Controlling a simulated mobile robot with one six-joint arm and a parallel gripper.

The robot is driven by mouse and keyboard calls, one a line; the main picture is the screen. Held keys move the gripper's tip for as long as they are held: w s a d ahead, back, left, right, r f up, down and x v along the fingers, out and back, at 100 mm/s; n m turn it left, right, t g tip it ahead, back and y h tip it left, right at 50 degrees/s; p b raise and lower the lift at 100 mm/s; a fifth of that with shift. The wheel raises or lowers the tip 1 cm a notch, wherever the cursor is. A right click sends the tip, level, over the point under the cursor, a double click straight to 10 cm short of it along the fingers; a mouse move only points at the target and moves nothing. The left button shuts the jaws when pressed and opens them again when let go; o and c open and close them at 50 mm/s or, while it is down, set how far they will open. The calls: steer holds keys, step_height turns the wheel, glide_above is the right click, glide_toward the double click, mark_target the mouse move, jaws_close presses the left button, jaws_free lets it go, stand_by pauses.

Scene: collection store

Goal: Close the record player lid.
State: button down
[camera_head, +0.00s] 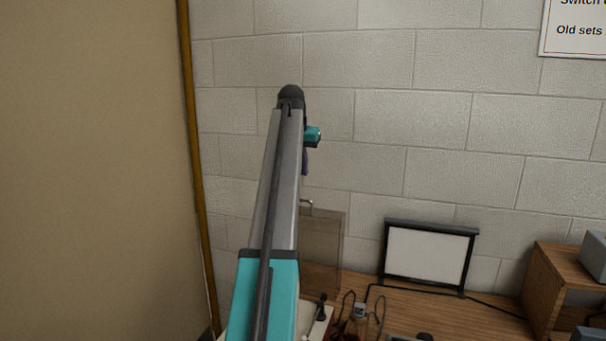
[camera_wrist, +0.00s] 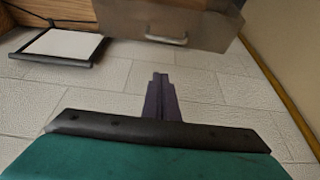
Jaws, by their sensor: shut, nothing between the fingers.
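The record player lid (camera_head: 328,245) is a translucent brown panel standing upright, open, near the wall. A small metal handle (camera_head: 307,203) sits on its top edge. My arm hides the lid's left part. The lid (camera_wrist: 170,20) also fills the top of the wrist view, with its handle (camera_wrist: 166,39) towards me. The record player's pale base (camera_head: 318,325) with a dark tonearm shows low in the head view, partly hidden. My gripper (camera_wrist: 158,77), with purple fingers, is shut and empty, apart from the handle. In the head view a sliver of my gripper (camera_head: 304,162) shows above the lid.
A white screen in a black frame (camera_head: 427,256) stands on the wooden table (camera_head: 400,305) right of the lid. Cables and a small device (camera_head: 359,311) lie between. A wooden shelf box (camera_head: 555,285) is at right. The block wall is behind; a tan panel stands left.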

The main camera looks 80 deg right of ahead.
steer(key=p, duration=0.3)
glide_above(302, 208)
steer(key=d, duration=0.3)
step_height(302, 208, down, 8)
steer(key=shift+s+a+f+p, duration=0.1)
steer(key=shift+a+f+p, duration=0.05)
steer(key=shift+a+p, duration=0.65)
steer(key=shift+a+f+p, duration=0.15)
steer(key=shift+a+p, duration=0.4)
steer(key=shift+a, duration=0.3)
